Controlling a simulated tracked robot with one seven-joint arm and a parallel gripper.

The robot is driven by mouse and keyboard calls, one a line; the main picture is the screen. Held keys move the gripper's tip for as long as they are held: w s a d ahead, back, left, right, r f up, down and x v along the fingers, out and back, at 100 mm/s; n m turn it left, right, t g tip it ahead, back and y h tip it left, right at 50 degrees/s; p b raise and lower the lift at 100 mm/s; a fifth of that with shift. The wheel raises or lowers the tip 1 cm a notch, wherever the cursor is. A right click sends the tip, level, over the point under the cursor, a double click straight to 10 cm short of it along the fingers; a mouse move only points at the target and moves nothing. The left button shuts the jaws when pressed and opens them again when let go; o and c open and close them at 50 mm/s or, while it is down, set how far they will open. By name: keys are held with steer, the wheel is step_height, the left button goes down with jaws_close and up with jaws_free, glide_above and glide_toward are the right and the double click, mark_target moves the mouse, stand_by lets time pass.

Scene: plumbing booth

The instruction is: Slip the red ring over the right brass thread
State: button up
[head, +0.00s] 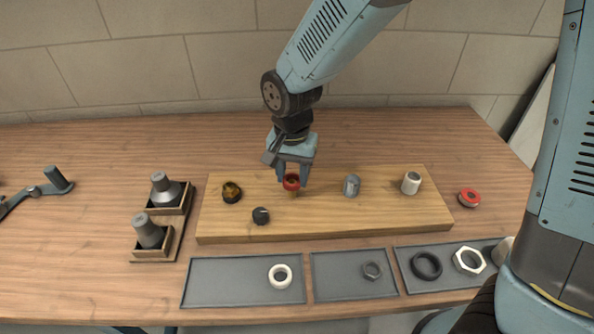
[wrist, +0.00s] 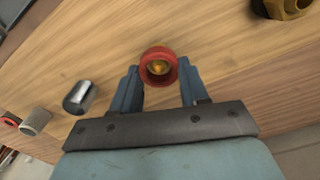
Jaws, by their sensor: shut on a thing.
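The red ring (head: 291,182) is between the fingertips of my gripper (head: 291,179), which is shut on it. The right brass thread (head: 294,193) shows just below the ring on the wooden board. In the wrist view the ring (wrist: 147,56) sits between the fingertips (wrist: 158,72), and brass (wrist: 158,68) shows through its hole, roughly centred. I cannot tell whether the ring is around the thread's top or just above it. The left brass thread (head: 231,192) stands bare at the board's left; a brass piece also shows in the wrist view (wrist: 284,8).
The wooden board (head: 330,222) also bears a dark knob (head: 261,215), a grey metal cylinder (head: 352,186) and a white cylinder (head: 411,183). A red part (head: 469,197) lies right of the board. Grey trays (head: 225,285) with rings and nuts lie in front.

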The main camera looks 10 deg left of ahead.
steer(key=o, duration=1.1)
steer(key=shift+o, duration=0.5)
steer(key=o, duration=0.4)
steer(key=shift+s, duration=0.1)
steer(key=shift+r, duration=2.5)
